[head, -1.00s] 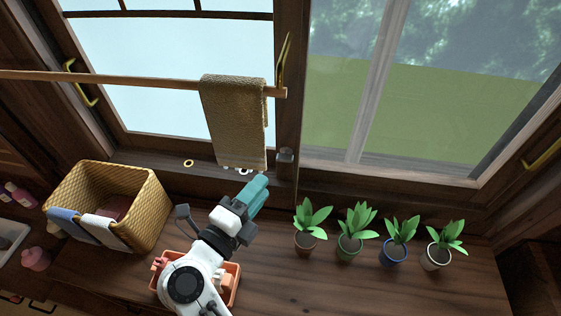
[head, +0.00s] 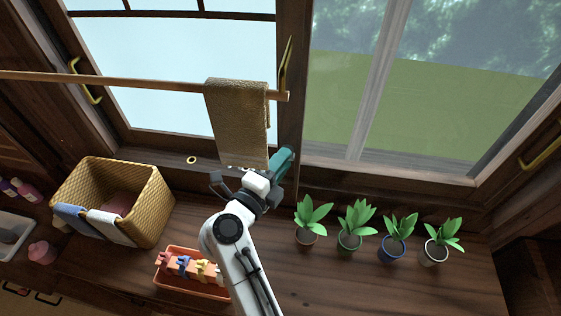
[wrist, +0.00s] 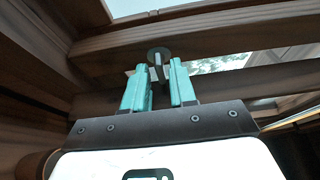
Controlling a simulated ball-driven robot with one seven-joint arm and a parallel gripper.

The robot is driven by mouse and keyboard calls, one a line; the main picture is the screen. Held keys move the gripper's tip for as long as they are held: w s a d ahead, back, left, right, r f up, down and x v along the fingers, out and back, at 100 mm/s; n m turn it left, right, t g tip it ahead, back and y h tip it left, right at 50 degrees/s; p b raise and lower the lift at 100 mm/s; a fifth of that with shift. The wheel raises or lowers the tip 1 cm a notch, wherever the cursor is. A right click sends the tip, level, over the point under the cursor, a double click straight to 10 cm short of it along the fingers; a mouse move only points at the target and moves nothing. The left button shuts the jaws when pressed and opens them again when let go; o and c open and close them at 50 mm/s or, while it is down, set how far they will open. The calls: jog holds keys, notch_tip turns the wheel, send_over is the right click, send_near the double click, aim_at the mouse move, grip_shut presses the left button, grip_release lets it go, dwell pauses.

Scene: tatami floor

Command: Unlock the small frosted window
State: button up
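The smaller, pale blue, cloudy-looking window (head: 165,58) is at the upper left in the head view, with a brass handle (head: 285,65) on its right frame. My gripper (head: 286,156) has teal fingers and reaches to the lower right corner of its frame. In the wrist view, a small grey latch (wrist: 159,54) with a round base and a tab sits on the dark wood ahead. My gripper (wrist: 159,66) is open there, with the tab between or just beyond its fingertips. I see a gap between the fingers. The latch is hidden in the head view.
A towel (head: 238,120) hangs on a wooden rail (head: 130,82) close to my gripper. A wicker basket (head: 150,205) and an orange tray (head: 190,292) stand left on the counter. Several potted plants (head: 350,225) stand to the right. A larger clear window (head: 440,110) is at the right.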

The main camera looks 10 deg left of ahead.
grip_shut()
jog(key=shift+r+m+p, duration=0.1)
jog(key=shift+m+p, duration=0.3)
jog(key=m+g+y+p, duration=0.1)
jog(key=m+y, duration=0.1)
jog(key=m, duration=0.2)
jog(key=m+g+y+p, duration=0.1)
jog(key=m+y, duration=0.1)
jog(key=m, duration=0.2)
jog(key=d+m+g+y+p, duration=0.1)
jog(key=m+y+p, duration=0.1)
jog(key=m+y, duration=0.1)
jog(key=shift+r+m, duration=0.25)
jog(key=shift+m, duration=0.65)
dwell(0.4)
